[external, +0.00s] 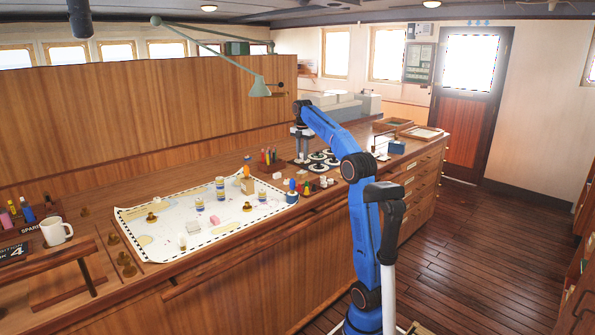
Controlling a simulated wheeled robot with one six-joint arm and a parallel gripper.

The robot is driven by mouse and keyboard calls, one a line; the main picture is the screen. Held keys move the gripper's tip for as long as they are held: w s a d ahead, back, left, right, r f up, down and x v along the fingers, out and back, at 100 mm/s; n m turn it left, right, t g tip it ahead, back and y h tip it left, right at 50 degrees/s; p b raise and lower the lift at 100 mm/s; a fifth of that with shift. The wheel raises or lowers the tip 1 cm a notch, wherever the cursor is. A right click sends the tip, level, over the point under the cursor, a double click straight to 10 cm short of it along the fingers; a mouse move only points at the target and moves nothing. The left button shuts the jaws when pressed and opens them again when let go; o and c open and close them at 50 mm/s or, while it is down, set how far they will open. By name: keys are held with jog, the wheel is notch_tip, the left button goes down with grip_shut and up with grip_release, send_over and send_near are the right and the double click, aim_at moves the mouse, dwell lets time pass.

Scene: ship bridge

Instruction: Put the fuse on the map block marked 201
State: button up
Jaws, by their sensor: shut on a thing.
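My gripper (302,149) points down over the dark discs with white faces at the back of the counter, right of the chart. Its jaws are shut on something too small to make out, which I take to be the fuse. The chart (170,238) lies on the counter to the left and carries several small blocks and cylinders. Among them are a tan block (247,186) and a pink block (215,221). No number is readable at this size, so I cannot tell which block is marked 201.
A white mug (56,232) stands at the far left by a wooden rail. Brass weights (152,217) rest on the chart. A green lamp (259,87) hangs above the counter. Coloured pens (268,156) stand just left of my gripper. A blue box (396,147) sits to the right.

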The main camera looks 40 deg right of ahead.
aim_at(302, 162)
jog(key=shift+f, duration=2.45)
jog(key=shift+f, duration=0.1)
jog(key=o, duration=1)
notch_tip(302, 162, up, 8)
jog(key=shift+f, duration=0.15)
